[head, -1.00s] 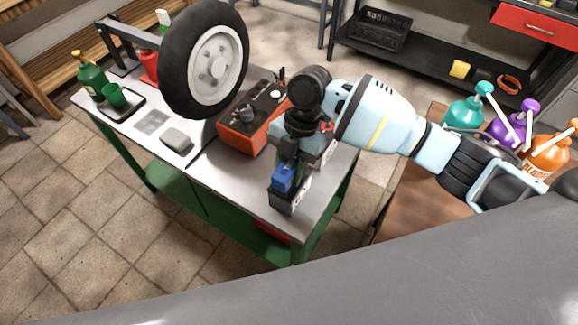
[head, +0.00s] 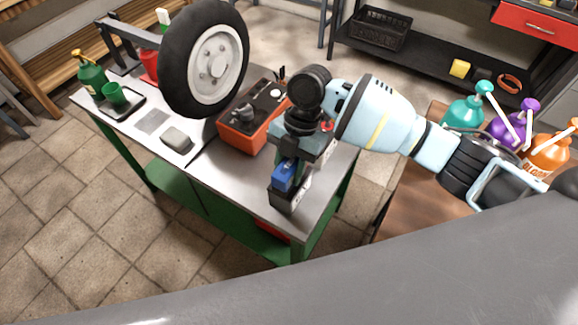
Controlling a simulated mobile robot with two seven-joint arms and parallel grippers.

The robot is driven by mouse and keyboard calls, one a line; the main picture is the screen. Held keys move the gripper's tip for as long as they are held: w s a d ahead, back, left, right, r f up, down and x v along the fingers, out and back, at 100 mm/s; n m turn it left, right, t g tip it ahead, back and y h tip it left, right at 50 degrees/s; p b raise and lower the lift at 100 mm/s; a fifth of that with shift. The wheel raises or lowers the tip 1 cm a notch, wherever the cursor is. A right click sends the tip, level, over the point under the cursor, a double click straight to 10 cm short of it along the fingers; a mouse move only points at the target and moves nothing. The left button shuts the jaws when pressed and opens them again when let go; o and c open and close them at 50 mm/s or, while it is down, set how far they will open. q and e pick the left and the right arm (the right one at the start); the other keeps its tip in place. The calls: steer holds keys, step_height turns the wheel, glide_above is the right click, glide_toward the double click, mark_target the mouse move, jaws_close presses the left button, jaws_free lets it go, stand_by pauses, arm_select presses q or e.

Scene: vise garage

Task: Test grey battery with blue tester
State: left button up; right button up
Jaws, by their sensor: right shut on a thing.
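The blue tester (head: 284,176) is at the front right part of the workbench (head: 232,178). My right gripper (head: 291,157) reaches down from above and is shut on the tester. The grey battery (head: 281,201), a dark and grey box, stands upright on the bench right below the tester. The tester is at the top of the battery; I cannot tell whether its contacts touch the terminals. The gripper's fingertips are partly hidden by the wrist. My left gripper is not in view.
An orange-red toolbox (head: 244,130) stands just left of my gripper. A wheel (head: 205,58) stands behind it. A tray (head: 123,104) with a green cup and a small grey block (head: 177,138) are at the left. Spray bottles (head: 463,112) stand on a wooden surface at the right.

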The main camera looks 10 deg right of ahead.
mark_target(289, 165)
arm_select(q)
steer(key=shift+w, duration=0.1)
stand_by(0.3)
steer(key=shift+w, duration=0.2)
arm_select(e)
steer(key=o, duration=1.2)
steer(key=shift+c, duration=0.2)
steer(key=o, duration=0.6)
steer(key=shift+c, duration=0.2)
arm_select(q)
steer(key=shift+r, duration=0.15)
arm_select(e)
steer(key=shift+r, duration=0.1)
steer(key=shift+r+p, duration=0.4)
steer(key=shift+r, duration=0.35)
steer(key=shift+r+p, duration=1.4)
steer(key=shift+r, duration=1.8)
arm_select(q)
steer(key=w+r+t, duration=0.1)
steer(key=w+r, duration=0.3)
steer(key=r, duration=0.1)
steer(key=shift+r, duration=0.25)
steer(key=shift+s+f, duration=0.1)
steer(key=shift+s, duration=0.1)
arm_select(e)
steer(key=shift+f, duration=0.1)
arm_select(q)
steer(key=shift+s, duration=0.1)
